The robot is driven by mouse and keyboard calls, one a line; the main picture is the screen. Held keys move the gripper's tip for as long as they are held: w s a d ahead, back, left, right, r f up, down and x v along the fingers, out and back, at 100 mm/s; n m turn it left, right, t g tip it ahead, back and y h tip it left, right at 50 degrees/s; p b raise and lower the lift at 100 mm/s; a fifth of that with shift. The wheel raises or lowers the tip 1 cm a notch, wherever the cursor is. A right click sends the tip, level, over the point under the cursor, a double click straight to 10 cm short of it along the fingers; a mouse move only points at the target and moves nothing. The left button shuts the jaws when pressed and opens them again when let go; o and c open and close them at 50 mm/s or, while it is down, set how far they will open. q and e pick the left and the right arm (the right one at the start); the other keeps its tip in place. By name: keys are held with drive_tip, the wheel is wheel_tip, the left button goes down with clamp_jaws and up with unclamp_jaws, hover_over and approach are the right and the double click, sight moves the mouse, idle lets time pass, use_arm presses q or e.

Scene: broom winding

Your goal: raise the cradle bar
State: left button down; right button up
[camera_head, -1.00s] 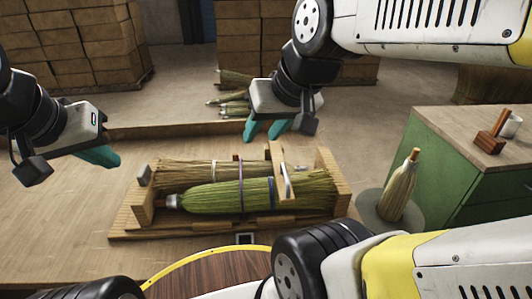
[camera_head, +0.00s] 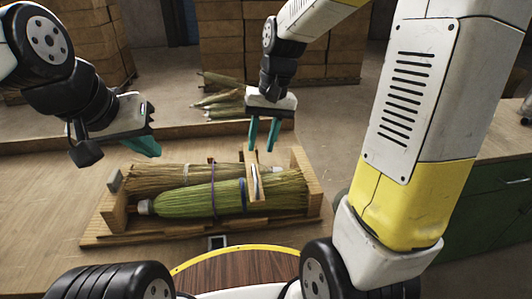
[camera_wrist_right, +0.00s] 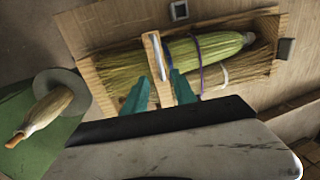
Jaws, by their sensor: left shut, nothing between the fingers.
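The wooden cradle (camera_head: 112,212) sits on the bench with a green broom head (camera_head: 190,201) and a tan one (camera_head: 150,178) lying in it. The cradle bar (camera_head: 251,185), pale wood with a metal strip, lies across the bristles near the right end. My right gripper (camera_head: 264,148) is open and points down just above the bar. In the right wrist view its teal fingers (camera_wrist_right: 160,85) straddle the near end of the bar (camera_wrist_right: 154,56), with gaps on both sides. My left gripper (camera_head: 148,146) is shut and empty, above the cradle's left back side.
Loose broom bundles (camera_head: 222,100) lie behind the bench, in front of stacked boxes (camera_head: 230,45). A green cabinet (camera_head: 490,205) stands at the right. Bench left of the cradle is clear.

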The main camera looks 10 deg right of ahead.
sight(255, 172)
drive_tip(key=f, duration=0.2)
drive_tip(key=a+f, duration=0.1)
drive_tip(key=f, duration=0.4)
drive_tip(key=shift+a+f, duration=0.2)
drive_tip(key=shift+f, duration=0.15)
drive_tip(key=shift+c, duration=0.2)
clamp_jaws()
drive_tip(key=shift+r, duration=0.1)
idle(0.8)
